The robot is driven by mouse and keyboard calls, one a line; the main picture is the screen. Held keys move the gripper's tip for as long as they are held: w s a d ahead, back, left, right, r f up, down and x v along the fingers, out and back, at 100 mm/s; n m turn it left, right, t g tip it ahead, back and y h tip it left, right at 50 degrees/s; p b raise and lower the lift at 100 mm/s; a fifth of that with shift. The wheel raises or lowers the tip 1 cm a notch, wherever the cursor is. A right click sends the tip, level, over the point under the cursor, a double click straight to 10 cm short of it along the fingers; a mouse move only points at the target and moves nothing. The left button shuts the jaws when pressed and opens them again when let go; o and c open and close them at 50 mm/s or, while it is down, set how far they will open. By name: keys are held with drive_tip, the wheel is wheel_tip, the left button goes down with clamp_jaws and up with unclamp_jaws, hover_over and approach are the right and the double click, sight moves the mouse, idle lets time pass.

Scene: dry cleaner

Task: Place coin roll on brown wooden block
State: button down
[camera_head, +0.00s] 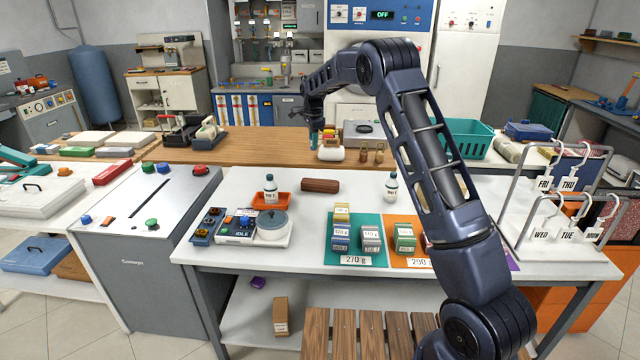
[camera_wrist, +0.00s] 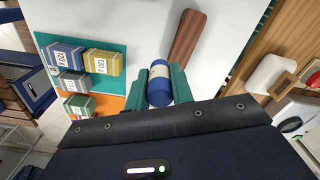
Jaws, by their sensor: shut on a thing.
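The coin roll (camera_wrist: 159,82) is a blue cylinder with a pale band. In the wrist view it sits between the green fingers of my gripper (camera_wrist: 160,88), which is shut on it. In the head view my gripper (camera_head: 314,138) hangs above the wooden counter behind the white table; the roll is too small to make out there. The brown wooden block (camera_head: 320,185) lies flat on the white table, with its top bare. It also shows in the wrist view (camera_wrist: 187,37), just beyond the roll and apart from it.
An orange tray (camera_head: 285,198) and a scale (camera_head: 240,231) stand left of the block on the white table (camera_head: 350,201). A white bottle (camera_head: 390,188) stands to its right. Small labelled boxes (camera_head: 371,238) sit on coloured mats in front.

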hover_over(320, 182)
drive_tip(key=shift+n, duration=0.3)
drive_tip(key=f, duration=1.9)
drive_tip(key=shift+w+f, duration=0.2)
drive_tip(key=shift+f, duration=0.15)
drive_tip(key=c, duration=1.2)
unclamp_jaws()
